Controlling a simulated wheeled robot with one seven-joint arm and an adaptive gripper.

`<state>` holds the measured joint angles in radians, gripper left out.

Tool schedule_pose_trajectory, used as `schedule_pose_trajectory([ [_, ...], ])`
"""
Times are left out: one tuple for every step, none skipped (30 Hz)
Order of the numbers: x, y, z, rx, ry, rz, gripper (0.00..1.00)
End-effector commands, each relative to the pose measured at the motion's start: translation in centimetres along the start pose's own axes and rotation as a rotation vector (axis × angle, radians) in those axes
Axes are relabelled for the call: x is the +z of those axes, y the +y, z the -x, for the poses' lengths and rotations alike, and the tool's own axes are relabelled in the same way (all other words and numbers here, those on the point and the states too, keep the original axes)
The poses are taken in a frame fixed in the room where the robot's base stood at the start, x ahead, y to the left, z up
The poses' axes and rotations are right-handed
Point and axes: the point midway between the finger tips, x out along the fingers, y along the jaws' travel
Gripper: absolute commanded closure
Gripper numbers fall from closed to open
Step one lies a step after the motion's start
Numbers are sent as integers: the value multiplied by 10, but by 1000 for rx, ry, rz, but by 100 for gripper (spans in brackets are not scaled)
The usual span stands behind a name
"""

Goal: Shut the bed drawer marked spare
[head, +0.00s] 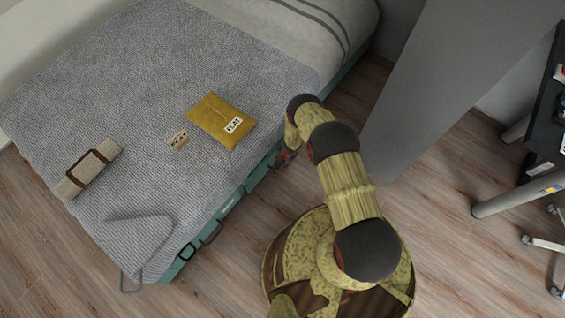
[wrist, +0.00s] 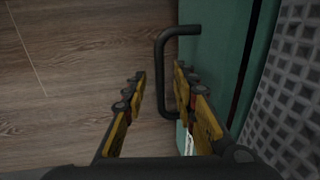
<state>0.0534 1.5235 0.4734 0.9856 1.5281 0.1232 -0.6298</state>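A teal drawer front (wrist: 215,60) with a dark bar handle (wrist: 161,75) shows in the wrist view. My gripper (wrist: 158,80) is open, with one finger on each side of the handle's bar; I cannot tell whether either finger touches it. A pale label (wrist: 188,142) on the front is mostly hidden by the right finger, so its word cannot be read. In the head view my gripper (head: 285,157) is low beside the bed's long side, partly hidden by my arm. The teal bed base (head: 228,203) shows below the blanket there.
The bed (head: 150,85) has a grey blanket, a yellow pouch (head: 221,120), a small card (head: 179,139) and a rolled cloth bundle (head: 87,168) on it. A grey panel (head: 440,75) and a desk leg (head: 510,196) stand right. Wooden floor lies between.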

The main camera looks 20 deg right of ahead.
Motion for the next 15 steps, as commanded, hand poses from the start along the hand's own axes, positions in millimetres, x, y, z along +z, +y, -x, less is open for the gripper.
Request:
schedule_pose_trajectory([
  [0, 0, 0, 0, 0, 0, 72],
  [0, 0, 0, 0, 0, 0, 72],
  [0, 0, 0, 0, 0, 0, 72],
  [0, 0, 0, 0, 0, 0, 73],
  [0, 0, 0, 0, 0, 0, 74],
  [0, 0, 0, 0, 0, 0, 77],
  [0, 0, 0, 0, 0, 0, 78],
  [0, 0, 0, 0, 0, 0, 80],
  [0, 0, 0, 0, 0, -1, 82],
  [0, 0, 0, 0, 0, -1, 84],
  [0, 0, 0, 0, 0, -1, 86],
  [0, 0, 0, 0, 0, -1, 88],
  [0, 0, 0, 0, 0, -1, 90],
  [0, 0, 0, 0, 0, -1, 91],
  [0, 0, 0, 0, 0, -1, 94],
])
